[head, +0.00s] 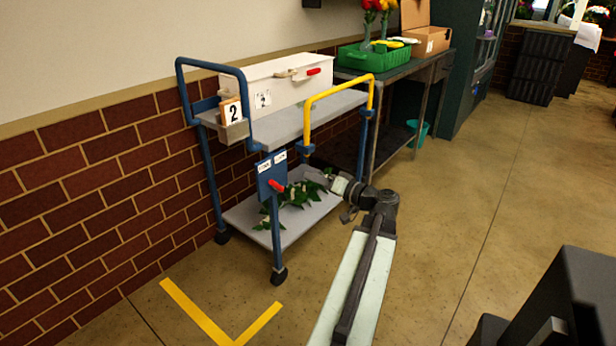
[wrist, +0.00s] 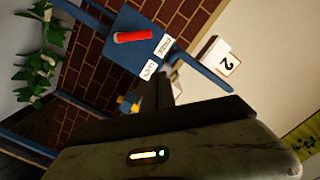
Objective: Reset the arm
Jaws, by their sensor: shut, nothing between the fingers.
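My gripper (head: 318,174) is at the end of my bent arm, beside the near right side of a blue-framed cart (head: 300,122), between its two shelves. It is shut and empty. In the wrist view the gripper's dark body fills the bottom and its narrow fingers (wrist: 168,88) point toward the cart's blue plate (wrist: 135,40) with a red handle and two white labels. Whether the fingers touch the cart frame I cannot tell.
Green leafy stems (head: 298,194) lie on the cart's lower shelf (head: 262,215). A white box (head: 275,80) with a red handle and a "2" card (head: 233,112) are on top. A green crate (head: 372,59) stands on the bench behind.

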